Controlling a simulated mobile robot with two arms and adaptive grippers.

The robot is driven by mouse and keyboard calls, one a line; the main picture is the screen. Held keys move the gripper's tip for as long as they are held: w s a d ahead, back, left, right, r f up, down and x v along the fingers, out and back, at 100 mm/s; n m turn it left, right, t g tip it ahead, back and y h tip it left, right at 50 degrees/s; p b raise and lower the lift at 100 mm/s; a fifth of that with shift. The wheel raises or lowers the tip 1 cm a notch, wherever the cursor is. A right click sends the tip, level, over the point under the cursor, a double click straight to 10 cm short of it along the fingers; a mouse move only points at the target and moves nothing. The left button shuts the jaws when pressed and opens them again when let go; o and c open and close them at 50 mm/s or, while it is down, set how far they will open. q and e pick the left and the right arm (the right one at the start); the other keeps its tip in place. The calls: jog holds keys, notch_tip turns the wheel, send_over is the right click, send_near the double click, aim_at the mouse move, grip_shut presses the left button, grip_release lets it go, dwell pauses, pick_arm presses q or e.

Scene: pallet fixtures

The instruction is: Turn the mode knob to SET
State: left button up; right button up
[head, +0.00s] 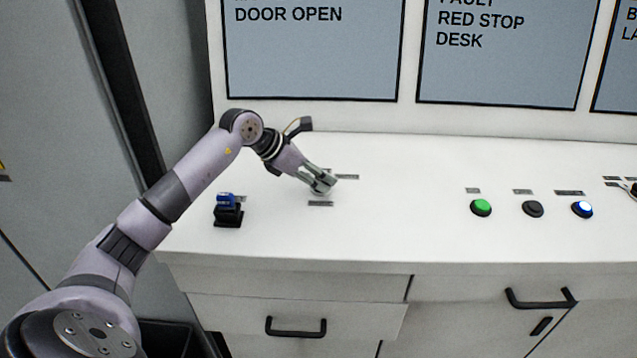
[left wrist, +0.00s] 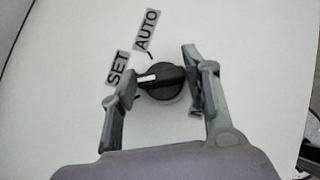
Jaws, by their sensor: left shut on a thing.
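The mode knob (left wrist: 165,82) is a round black knob with a raised grip bar and a white pointer mark. It shows in the left wrist view; in the head view my gripper hides it. My left gripper (head: 324,187) is shut on the knob, with its fingers (left wrist: 158,77) at the two ends of the bar. The white mark faces left, towards the SET label (left wrist: 118,68). The left fingertip covers the space between them, so exact alignment is hard to tell. The AUTO label (left wrist: 146,30) is above. A further label is partly hidden behind the right finger. My right gripper is not in view.
A blue-topped black switch (head: 227,211) stands left of my gripper. A green button (head: 481,208), a black button (head: 533,209) and a lit blue button (head: 582,209) are to the right. Drawers with black handles (head: 296,327) lie below the desk's front edge.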

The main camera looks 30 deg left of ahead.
pick_arm(q)
jog(key=shift+w+a+m+g+h+b, duration=0.1)
jog(key=shift+m+g+h+b, duration=0.25)
jog(key=shift+m, duration=0.25)
jog(key=shift+w+a+m+g+h+b, duration=0.1)
jog(key=shift+m+g+h+b, duration=0.15)
jog(key=shift+m+h, duration=0.3)
jog(key=shift+m+g+h, duration=0.4)
jog(key=shift+m+g, duration=0.3)
jog(key=shift+m, duration=0.95)
jog(key=o, duration=1.2)
jog(key=shift+c, duration=0.2)
jog(key=shift+a+r, duration=0.1)
jog(key=v, duration=1.1)
jog(key=shift+a+r, duration=0.2)
jog(key=shift+a, duration=0.25)
